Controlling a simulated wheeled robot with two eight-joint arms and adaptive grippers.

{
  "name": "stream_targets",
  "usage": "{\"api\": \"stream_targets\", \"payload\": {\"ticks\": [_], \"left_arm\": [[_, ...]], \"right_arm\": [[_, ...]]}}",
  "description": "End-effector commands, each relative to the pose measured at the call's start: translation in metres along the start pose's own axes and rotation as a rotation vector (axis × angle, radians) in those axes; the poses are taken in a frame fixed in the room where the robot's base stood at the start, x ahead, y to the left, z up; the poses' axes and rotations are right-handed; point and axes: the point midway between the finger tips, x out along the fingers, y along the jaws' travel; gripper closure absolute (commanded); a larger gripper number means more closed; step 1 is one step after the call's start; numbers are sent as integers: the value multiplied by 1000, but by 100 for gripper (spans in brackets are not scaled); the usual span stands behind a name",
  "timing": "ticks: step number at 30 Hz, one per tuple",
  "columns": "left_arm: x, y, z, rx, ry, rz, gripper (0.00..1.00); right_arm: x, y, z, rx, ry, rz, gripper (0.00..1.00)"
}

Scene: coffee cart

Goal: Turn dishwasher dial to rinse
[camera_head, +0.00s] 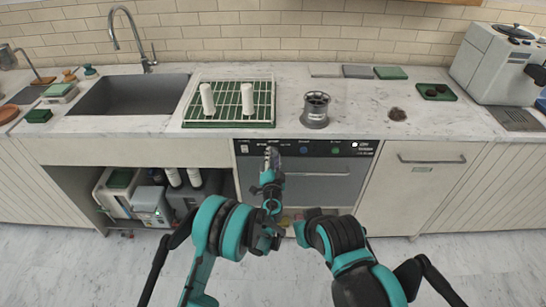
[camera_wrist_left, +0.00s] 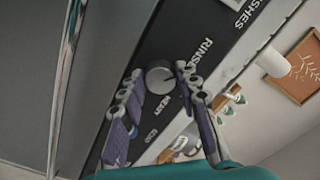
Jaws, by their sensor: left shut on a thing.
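The dishwasher (camera_head: 325,185) is set under the counter, with a dark control panel (camera_head: 345,149) along its top edge. In the left wrist view, a round grey dial (camera_wrist_left: 158,78) sits on the panel among white labels; RINSE (camera_wrist_left: 203,55) and HEAVY can be read. My left gripper (camera_head: 271,152) is at the left part of the panel. In the wrist view its fingers (camera_wrist_left: 160,72) are on both sides of the dial, shut on it. The dial's exact pointing is hard to tell. My right arm is low in the head view; its fingers do not show.
A green drying rack (camera_head: 228,124) with two white upright items and a metal canister (camera_head: 315,110) stand on the counter above. A sink (camera_head: 130,94) is to the left.

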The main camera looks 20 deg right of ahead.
Motion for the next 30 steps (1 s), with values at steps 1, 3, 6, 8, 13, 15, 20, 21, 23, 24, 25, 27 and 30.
{"api": "stream_targets", "payload": {"ticks": [1, 3, 6, 8, 13, 15, 20, 21, 23, 24, 25, 27, 30], "left_arm": [[0, 0, 1, -25, -1, -1, 97], [0, 0, 1, -57, -1, -1, 97], [0, 0, 1, -92, -1, -1, 97], [0, 0, 1, -108, -1, -1, 97], [0, 0, 1, -134, -1, -1, 97], [0, 0, 1, -137, -2, -1, 97], [0, 1, 1, -139, -1, -1, 97], [0, 1, 1, -139, -1, -1, 97], [0, 1, 1, -139, -1, -1, 97], [0, 1, 1, -139, -1, -1, 97], [0, 1, 1, -139, -1, -1, 97], [0, 1, 1, -138, -1, -1, 52], [0, 1, 1, -138, -1, 0, 47]], "right_arm": [[0, 0, 0, 0, 0, 0, 100], [0, 0, 0, 0, 0, 0, 100], [0, 0, 0, 0, 0, 0, 100], [0, 0, 0, 0, 0, 0, 100], [0, 0, 0, 0, 0, 0, 100], [0, 0, 0, 0, 0, 0, 100], [0, 0, 0, 0, 0, 0, 100], [0, 0, 0, 0, 0, 0, 100], [0, 0, 0, 0, 0, 0, 100], [0, 0, 0, 0, 0, 0, 100], [0, 0, 0, 0, 0, 0, 100], [0, 0, 0, 0, 0, 0, 100], [0, 0, 0, 0, 0, 0, 100]]}}
